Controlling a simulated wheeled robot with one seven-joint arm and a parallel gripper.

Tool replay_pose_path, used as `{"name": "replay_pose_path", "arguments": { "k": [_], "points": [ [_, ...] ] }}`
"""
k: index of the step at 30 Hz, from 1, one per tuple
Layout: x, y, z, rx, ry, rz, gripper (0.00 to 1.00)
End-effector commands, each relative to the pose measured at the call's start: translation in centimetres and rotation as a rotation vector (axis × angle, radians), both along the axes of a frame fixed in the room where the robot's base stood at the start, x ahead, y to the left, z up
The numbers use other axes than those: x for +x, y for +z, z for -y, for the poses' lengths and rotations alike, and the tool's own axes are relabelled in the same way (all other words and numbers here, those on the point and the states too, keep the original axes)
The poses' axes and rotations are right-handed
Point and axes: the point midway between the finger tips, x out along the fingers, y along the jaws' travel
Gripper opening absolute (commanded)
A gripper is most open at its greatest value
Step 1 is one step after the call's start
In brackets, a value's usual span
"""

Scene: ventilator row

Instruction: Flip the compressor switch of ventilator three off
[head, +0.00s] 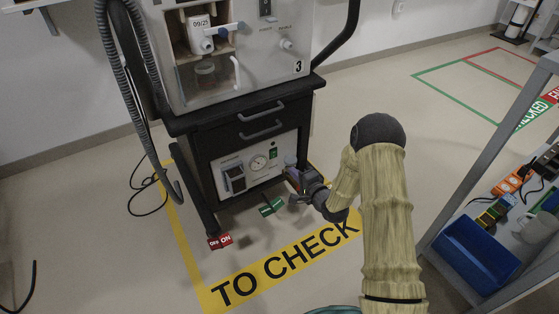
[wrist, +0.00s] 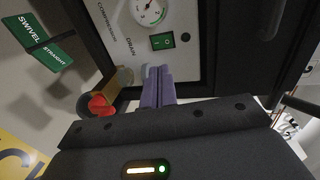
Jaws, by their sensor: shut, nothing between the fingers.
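Ventilator three (head: 240,70), marked with a black 3, stands on a dark cart. The pale compressor panel (head: 232,180) is low in the cart, under a drawer. The green compressor switch (head: 273,153) is at the panel's upper right; in the wrist view the switch (wrist: 163,41) is a green rocker in a dark frame beside a round gauge (wrist: 148,12). I cannot tell which side is pressed in. My gripper (head: 291,164) is at the panel's right side. In the wrist view its purple fingers (wrist: 157,76) are together and empty, just below the switch and apart from it.
A red knob (wrist: 100,106) on a brass fitting is left of my fingers. A shelf with a blue bin (head: 472,254) stands right.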

Motion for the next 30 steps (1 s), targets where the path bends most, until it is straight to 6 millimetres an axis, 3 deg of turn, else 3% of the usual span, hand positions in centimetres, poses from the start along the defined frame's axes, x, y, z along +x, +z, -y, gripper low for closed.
{"name": "replay_pose_path", "arguments": {
  "k": [10,16,30],
  "points": [
    [5.0,-1.7,-3.6,-0.001,0.002,0.004,0.0],
    [7.2,-1.3,-5.1,-0.001,0.002,0.004,0.0],
    [8.4,-0.7,-5.9,0.0,-0.001,-0.001,0.0]
  ]
}}
